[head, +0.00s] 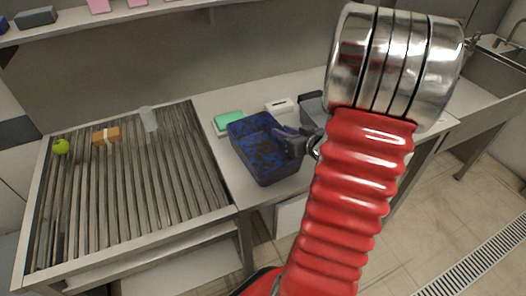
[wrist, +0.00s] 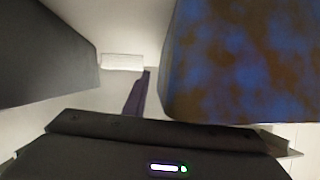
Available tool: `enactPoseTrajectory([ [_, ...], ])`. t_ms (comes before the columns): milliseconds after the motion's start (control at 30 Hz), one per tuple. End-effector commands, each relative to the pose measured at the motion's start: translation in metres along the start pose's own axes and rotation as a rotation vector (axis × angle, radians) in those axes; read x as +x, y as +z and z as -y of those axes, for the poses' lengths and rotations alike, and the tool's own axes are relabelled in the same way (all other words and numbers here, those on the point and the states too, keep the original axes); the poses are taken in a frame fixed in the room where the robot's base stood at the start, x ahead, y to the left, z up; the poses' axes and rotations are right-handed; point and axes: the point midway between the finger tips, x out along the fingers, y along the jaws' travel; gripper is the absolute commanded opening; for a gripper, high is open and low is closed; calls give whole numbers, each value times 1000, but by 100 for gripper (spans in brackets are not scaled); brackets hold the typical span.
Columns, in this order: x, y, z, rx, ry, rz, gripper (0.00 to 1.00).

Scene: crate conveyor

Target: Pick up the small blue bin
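The small blue bin (head: 262,165), mottled blue and brown, stands on the grey counter just right of the roller conveyor. In the head view my gripper (head: 285,133) is at the bin's right-hand rim, with a purple-grey finger by the rim. In the wrist view the bin (wrist: 245,60) fills the upper right. One purple finger of my gripper (wrist: 140,92) shows close beside the bin's wall. The other finger is hidden, so I cannot tell whether the gripper is open or closed on the wall.
A dark grey container (head: 312,106) stands close right of the bin. A green-topped box (head: 229,121) and a white box (head: 279,105) are behind it. The conveyor (head: 140,190) carries an orange box (head: 106,136), a green ball (head: 61,146) and a pale cylinder (head: 148,119).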

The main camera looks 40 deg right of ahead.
Motion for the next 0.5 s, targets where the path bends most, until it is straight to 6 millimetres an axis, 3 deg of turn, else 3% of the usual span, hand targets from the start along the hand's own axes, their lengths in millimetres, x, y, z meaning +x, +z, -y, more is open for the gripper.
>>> enactPoseTrajectory([
  [367,0,0,0,0,0,0,25],
  [500,0,0,0,0,0,-1,17],
])
